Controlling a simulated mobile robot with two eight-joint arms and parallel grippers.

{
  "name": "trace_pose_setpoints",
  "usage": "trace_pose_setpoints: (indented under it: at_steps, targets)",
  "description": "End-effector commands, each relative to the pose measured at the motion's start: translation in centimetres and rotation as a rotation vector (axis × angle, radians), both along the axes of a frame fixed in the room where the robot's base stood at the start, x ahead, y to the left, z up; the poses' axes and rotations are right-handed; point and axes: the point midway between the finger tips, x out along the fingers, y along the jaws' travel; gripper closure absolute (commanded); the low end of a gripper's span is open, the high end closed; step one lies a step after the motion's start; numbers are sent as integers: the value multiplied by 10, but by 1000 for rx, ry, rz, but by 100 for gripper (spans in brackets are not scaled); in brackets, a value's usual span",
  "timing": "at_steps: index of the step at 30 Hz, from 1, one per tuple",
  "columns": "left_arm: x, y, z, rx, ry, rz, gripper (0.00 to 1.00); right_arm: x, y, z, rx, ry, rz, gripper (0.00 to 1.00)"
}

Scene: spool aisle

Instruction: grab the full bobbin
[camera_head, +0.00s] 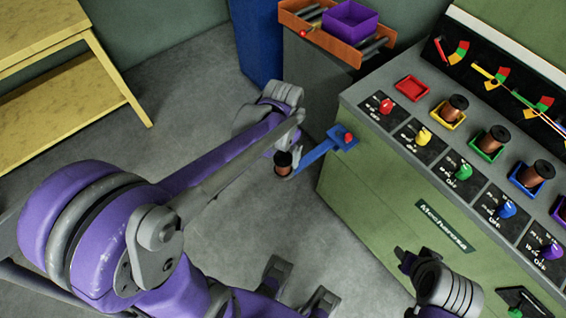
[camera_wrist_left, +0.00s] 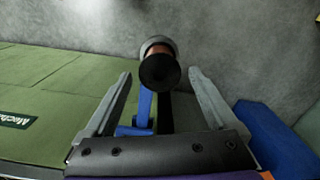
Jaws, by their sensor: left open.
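A copper-brown bobbin with dark ends (camera_head: 284,163) sits at the outer end of a blue arm (camera_head: 318,155) that sticks out from the green machine's left side. In the left wrist view the bobbin (camera_wrist_left: 160,68) shows end-on, between and around the level of my fingertips. My left gripper (camera_head: 281,146) is open beside the bobbin; its two fingers (camera_wrist_left: 160,76) stand one on each side with gaps, and nothing is gripped. My right gripper (camera_head: 410,262) is at the lower right by the machine front; its fingers are too unclear to read.
The green machine (camera_head: 375,205) carries an empty red tray (camera_head: 411,88), coloured knobs and more bobbins in yellow, green and blue trays. A purple bin (camera_head: 350,20) sits on an orange-edged conveyor at the back. A yellow table (camera_head: 60,80) stands at left; floor between is clear.

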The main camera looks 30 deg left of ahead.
Motion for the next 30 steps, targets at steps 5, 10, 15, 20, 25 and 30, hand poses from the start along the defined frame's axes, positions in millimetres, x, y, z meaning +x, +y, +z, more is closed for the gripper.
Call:
trace_pose_setpoints:
  at_steps: [5,10,15,20,25,30]
  targets:
    - [0,0,-19,0,0,0,8,0,0,-3,0,1,0,50]
    - [-1,0,-44,0,0,0,8,-1,0,-7,0,2,0,50]
    - [-1,0,-54,0,-1,0,8,-1,0,-8,0,2,0,50]
    - [-1,0,-53,0,-1,0,8,-1,0,-7,0,2,0,50]
    - [-1,0,-53,0,-1,0,35,-1,0,-7,0,2,0,50]
    - [-1,0,-53,0,-1,0,66,-1,0,-8,0,2,0,50]
